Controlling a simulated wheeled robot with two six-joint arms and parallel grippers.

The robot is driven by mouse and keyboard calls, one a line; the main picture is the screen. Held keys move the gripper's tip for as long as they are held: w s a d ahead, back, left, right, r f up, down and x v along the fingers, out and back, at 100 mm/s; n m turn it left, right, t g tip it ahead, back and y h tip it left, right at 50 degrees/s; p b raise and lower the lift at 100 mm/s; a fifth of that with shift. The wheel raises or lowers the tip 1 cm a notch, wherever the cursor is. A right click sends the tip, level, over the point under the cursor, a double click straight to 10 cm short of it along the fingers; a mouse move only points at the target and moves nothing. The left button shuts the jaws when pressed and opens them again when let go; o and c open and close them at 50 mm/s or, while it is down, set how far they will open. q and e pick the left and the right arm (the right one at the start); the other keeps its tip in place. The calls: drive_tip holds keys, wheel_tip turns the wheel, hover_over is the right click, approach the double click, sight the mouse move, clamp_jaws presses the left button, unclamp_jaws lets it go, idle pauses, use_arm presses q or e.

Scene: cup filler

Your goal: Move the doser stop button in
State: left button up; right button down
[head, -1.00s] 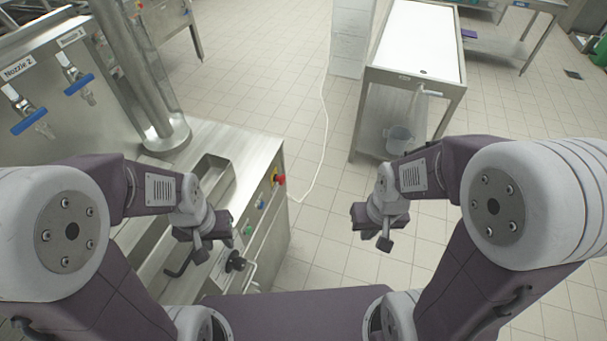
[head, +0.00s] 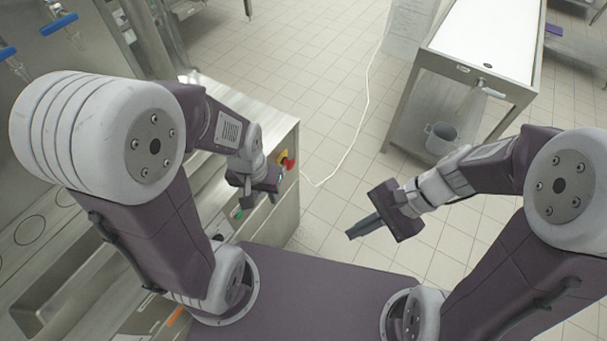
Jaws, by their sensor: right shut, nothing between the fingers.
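The red stop button (head: 290,163) on its yellow backing is on the right-hand face of the steel machine, near its far corner. I cannot tell how far it is pressed. My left gripper (head: 249,199) is just left of and below the button in the head view, close to the panel; contact with the button does not show. Its fingers are small and dark, so its opening is unclear. My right gripper (head: 364,227) is shut and empty, its fingers together and pointing left over the floor, well apart from the machine.
A green button (head: 238,213) sits on the panel, partly behind my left gripper. A steel table (head: 487,45) with a white top stands at the upper right, a grey bucket (head: 440,138) beneath it. A white cable (head: 359,130) lies on the tiled floor.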

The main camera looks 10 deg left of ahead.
sight(293, 166)
drive_tip(key=w+a+f+m+t+y+b, duration=0.4)
drive_tip(key=w+a+f+m+y+b, duration=0.6)
drive_tip(key=b, duration=0.6)
drive_tip(key=w+d+f+m+t+b, duration=0.3)
drive_tip(key=w+d+f+t+b, duration=0.2)
drive_tip(key=w+f+b, duration=0.3)
drive_tip(key=w+b, duration=0.1)
drive_tip(key=b, duration=0.3)
drive_tip(key=shift+w+f+m, duration=0.2)
drive_tip(key=shift+f+m, duration=0.05)
drive_tip(key=shift+m, duration=0.05)
drive_tip(key=shift+d, duration=0.1)
drive_tip(key=b+x, duration=0.2)
drive_tip(key=x, duration=1.1)
drive_tip(key=shift+s+r, duration=0.1)
drive_tip(key=shift+s, duration=0.05)
drive_tip(key=shift+w+a, duration=0.25)
drive_tip(key=shift+a, duration=0.25)
